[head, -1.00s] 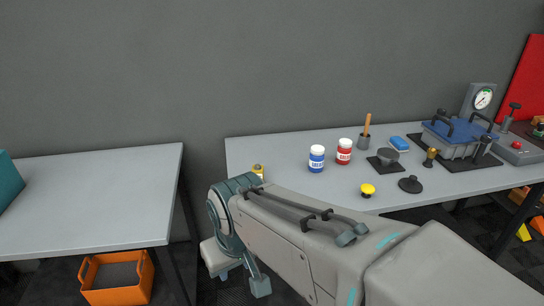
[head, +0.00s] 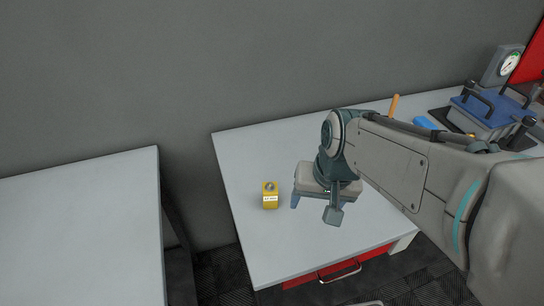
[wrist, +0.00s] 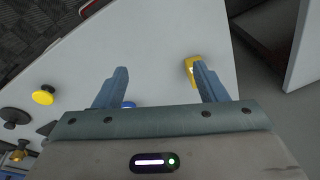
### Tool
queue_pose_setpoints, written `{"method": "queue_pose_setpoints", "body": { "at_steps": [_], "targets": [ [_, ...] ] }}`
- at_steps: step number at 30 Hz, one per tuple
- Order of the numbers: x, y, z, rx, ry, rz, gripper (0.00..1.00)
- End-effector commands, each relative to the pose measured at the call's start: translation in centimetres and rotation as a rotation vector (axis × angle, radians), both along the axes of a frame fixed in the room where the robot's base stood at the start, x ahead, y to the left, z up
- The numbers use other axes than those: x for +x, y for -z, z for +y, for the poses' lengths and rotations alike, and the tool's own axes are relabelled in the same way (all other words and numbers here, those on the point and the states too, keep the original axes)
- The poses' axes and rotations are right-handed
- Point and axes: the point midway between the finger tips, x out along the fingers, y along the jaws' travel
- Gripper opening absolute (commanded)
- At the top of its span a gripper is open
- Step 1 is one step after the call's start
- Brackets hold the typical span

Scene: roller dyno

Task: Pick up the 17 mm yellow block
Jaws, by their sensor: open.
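The yellow block (head: 270,197) stands on the grey bench near its left end, with a pale label on its front and a round grey mark on top. My gripper (head: 315,206) is to the right of the block in the head view, open and empty, with its fingers pointing down. In the wrist view the fingers of my gripper (wrist: 160,73) are wide apart. There the yellow block (wrist: 190,67) shows by the right fingertip, partly hidden behind that finger and not between the fingers.
The bench top (head: 240,165) is clear around the block. A second table (head: 80,220) stands to the left across a gap. A blue-lidded machine (head: 487,105) and a gauge (head: 508,64) are at the right. A yellow knob (wrist: 43,97) shows in the wrist view.

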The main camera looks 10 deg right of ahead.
Motion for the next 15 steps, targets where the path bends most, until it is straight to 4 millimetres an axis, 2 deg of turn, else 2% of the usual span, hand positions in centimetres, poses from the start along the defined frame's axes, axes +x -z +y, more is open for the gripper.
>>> {"method": "queue_pose_setpoints", "body": {
  "at_steps": [1,5,15],
  "targets": [
    [1.1,-0.6,0.3,0.048,0.081,0.037,0.65],
    [4.3,-0.9,0.9,0.178,0.362,0.142,0.65],
    [12.5,0.9,2.3,0.37,1.069,0.403,0.65]
  ]
}}
